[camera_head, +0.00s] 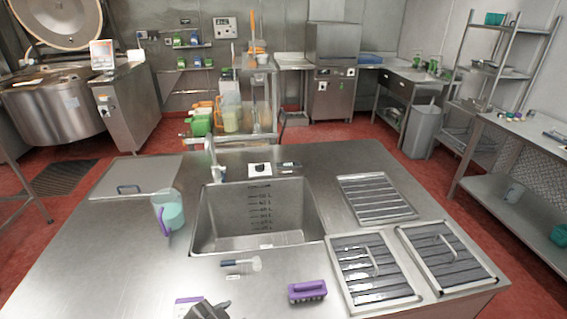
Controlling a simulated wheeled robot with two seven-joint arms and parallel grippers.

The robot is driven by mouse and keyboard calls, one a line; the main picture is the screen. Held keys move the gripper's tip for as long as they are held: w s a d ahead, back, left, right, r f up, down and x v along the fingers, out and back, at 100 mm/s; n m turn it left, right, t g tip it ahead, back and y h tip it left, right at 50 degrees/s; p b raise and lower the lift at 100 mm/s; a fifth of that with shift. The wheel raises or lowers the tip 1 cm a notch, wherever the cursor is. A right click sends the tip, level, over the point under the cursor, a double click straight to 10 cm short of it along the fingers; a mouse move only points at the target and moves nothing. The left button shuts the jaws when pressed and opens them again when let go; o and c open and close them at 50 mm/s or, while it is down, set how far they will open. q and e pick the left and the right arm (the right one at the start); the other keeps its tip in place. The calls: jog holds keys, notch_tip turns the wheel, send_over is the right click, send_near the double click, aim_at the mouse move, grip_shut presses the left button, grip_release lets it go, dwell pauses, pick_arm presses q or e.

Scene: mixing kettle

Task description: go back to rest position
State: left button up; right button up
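A dark gripper tip, which I take for my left gripper (207,309), shows at the bottom edge, left of the middle, over the near edge of the steel table (130,255). Most of it is cut off, and whether its fingers are open or shut cannot be told. My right gripper is not in view. The large steel mixing kettle (55,112) stands at the far left with its round lid (58,20) raised.
The table holds a sink basin (258,215), a jug with a purple handle (170,212), a small brush (240,264), a purple brush (307,291) and several slatted grates, one of them here (375,198). A purple-and-white item (187,300) lies beside the gripper. Red floor surrounds the table.

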pick_arm(q)
jog(key=s+a+f+n+g+y, duration=0.2)
jog(key=s+a+f+n+g, duration=0.15)
jog(key=s+a, duration=0.4)
jog(key=s+a+f+n+g+y, duration=0.25)
jog(key=s+a+n, duration=0.25)
jog(key=s, duration=0.6)
notch_tip(320, 180, down, 30)
jog(key=s+b, duration=0.1)
jog(key=b, duration=0.2)
jog(key=s+a+f+m+g+b, duration=0.1)
jog(key=s+a+f+b, duration=0.1)
jog(key=s+f, duration=1.4)
notch_tip(320, 180, down, 2)
jog(key=shift+s+a+g, duration=0.2)
jog(key=shift+g, duration=0.2)
